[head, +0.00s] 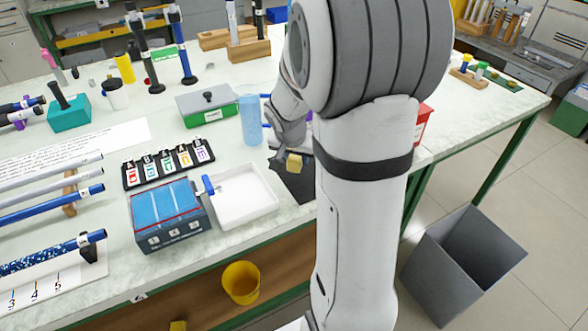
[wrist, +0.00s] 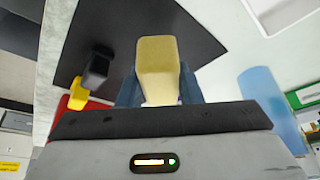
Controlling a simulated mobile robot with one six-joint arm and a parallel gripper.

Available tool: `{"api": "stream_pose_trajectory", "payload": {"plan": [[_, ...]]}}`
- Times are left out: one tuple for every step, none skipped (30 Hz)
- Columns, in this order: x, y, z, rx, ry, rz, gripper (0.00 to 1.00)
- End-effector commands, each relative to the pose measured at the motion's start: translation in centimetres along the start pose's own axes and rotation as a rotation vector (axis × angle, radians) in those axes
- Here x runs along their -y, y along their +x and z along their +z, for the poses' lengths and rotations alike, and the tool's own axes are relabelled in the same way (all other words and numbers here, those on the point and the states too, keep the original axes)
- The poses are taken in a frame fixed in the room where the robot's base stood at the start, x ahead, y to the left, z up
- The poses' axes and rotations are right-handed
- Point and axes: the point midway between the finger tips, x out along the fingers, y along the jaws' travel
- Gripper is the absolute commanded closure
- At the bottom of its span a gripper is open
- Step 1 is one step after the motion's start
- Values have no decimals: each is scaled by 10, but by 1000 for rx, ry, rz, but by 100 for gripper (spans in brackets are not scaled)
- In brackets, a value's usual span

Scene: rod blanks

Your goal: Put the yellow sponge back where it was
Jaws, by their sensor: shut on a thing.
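The yellow sponge (wrist: 158,62) is a pale yellow block held between the blue-grey fingers of my gripper (wrist: 158,88) in the wrist view. In the head view the sponge (head: 294,164) shows below my gripper (head: 287,152), over a dark mat (head: 295,187) on the bench. The mat (wrist: 110,22) also lies beyond the sponge in the wrist view. I cannot tell whether the sponge touches the mat. My arm hides the mat's right part in the head view.
A white tray (head: 232,209) and a blue box (head: 168,216) stand left of the mat. A blue cylinder (head: 251,120) stands close behind. A black and yellow item (wrist: 97,72) lies left of the sponge in the wrist view. A grey bin (head: 463,262) is on the floor.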

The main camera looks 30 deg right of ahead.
Motion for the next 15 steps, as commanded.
{"api": "stream_pose_trajectory", "payload": {"plan": [[0, 5, 2, 1, -2, 1, 89], [0, 7, 3, 1, -2, 1, 89], [0, 10, 5, 1, -2, 0, 89], [0, 14, 6, 1, -2, 0, 89], [0, 18, 8, 2, -3, 0, 89], [1, 24, 11, 3, -4, 1, 89], [1, 29, 13, 2, -3, 0, 89], [1, 32, 14, 1, -5, 0, 89], [1, 37, 16, 2, -3, 0, 89], [1, 39, 17, 1, -4, 0, 89], [1, 41, 18, 1, -5, -1, 89], [1, 42, 18, 0, -4, -2, 89], [1, 42, 18, 0, -4, -2, 89], [2, 41, 18, 0, -3, -2, 89], [2, 41, 18, -1, -3, -2, 89]]}}
